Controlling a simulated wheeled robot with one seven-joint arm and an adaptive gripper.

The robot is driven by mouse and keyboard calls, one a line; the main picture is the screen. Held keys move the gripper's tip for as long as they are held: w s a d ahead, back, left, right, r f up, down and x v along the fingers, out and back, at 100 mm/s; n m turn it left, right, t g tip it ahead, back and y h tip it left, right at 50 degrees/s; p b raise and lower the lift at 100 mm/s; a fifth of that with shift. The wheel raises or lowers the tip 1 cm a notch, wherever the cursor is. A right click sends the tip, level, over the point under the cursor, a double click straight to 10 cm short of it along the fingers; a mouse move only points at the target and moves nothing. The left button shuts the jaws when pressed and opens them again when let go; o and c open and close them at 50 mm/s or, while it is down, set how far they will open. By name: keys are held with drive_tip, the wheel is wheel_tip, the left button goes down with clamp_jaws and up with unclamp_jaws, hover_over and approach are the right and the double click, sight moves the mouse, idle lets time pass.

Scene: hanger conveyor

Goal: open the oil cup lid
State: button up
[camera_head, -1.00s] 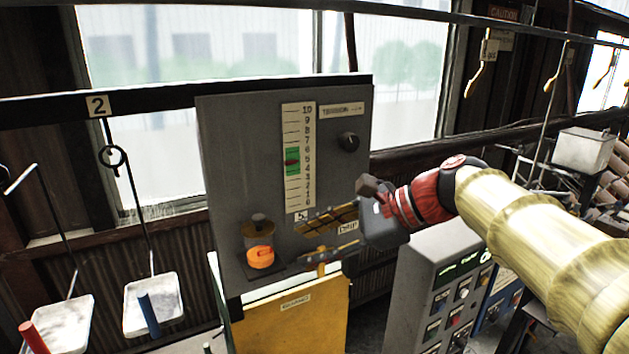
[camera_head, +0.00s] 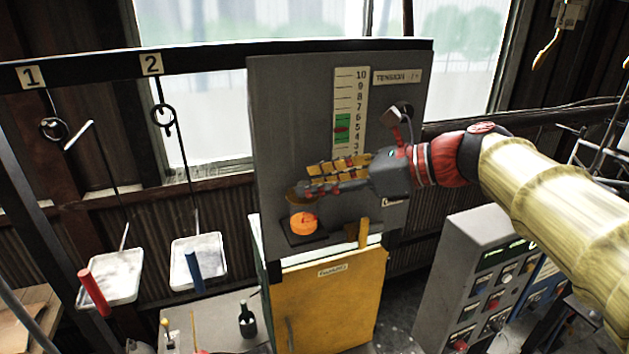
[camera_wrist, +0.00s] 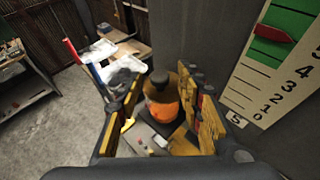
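The oil cup (camera_head: 303,224) is an amber cup with bright orange in its lower part, on a small dark ledge at the grey panel's lower left. In the wrist view the cup (camera_wrist: 161,108) shows between my fingers, with the small dark knob of its lid (camera_wrist: 160,77) at the top. In the head view my fingers partly cover the lid, and I cannot tell if they touch it. My gripper (camera_head: 308,180) reaches in from the right at the height of the cup's top. In the wrist view its yellow-and-black fingers (camera_wrist: 157,80) are spread apart with nothing held.
The grey panel (camera_head: 285,120) with its tension scale (camera_head: 343,85) stands right behind the cup. A yellow cabinet (camera_head: 330,305) is below. White hanging trays (camera_head: 200,246) with red and blue rods are at left. A control box (camera_head: 465,250) stands at right.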

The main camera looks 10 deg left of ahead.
drive_tip(key=shift+a+f, duration=0.15)
drive_tip(key=shift+a, duration=0.2)
drive_tip(key=shift+c, duration=0.3)
clamp_jaws()
